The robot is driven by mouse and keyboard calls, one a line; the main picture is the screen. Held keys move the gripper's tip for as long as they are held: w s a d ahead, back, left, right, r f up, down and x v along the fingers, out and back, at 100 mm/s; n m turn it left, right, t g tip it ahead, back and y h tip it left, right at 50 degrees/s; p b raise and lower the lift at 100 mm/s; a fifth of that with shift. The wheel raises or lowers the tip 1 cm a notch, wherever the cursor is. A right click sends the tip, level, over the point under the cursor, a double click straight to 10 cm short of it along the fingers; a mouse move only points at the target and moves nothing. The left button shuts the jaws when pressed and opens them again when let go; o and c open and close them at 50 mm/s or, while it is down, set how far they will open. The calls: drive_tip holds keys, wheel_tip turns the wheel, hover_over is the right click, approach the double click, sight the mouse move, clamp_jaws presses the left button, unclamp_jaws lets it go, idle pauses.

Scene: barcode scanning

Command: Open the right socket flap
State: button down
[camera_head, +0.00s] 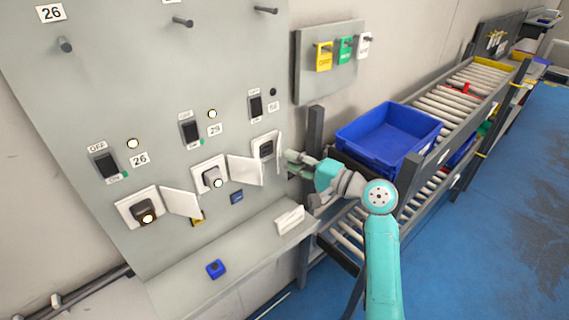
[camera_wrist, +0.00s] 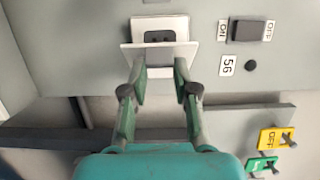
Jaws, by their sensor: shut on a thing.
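The right socket (camera_head: 265,147) is a white frame with a dark inset on the grey panel. Its white flap (camera_head: 279,150) stands out from the frame on the right side, seen nearly edge-on. In the wrist view the flap (camera_wrist: 160,55) shows as a pale plate standing out in front of the socket (camera_wrist: 160,36), with the dark inset visible. My gripper (camera_head: 289,163) is at the flap. In the wrist view my gripper (camera_wrist: 161,72) has its fingertips spaced apart and closed on the flap; the exact contact is partly hidden.
The middle socket (camera_head: 210,175) and left socket (camera_head: 140,208) have flaps standing open. Switches sit above the sockets. A grey ledge (camera_head: 240,240) below holds a blue item (camera_head: 215,269) and a white block (camera_head: 290,219). A blue crate (camera_head: 385,140) on a roller rack stands right.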

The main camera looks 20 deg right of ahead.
drive_tip(key=shift+w+d, duration=0.25)
drive_tip(key=shift+d, duration=1.05)
drive_tip(key=c, duration=0.9)
unclamp_jaws()
drive_tip(key=shift+w, duration=0.1)
drive_tip(key=v, duration=1.2)
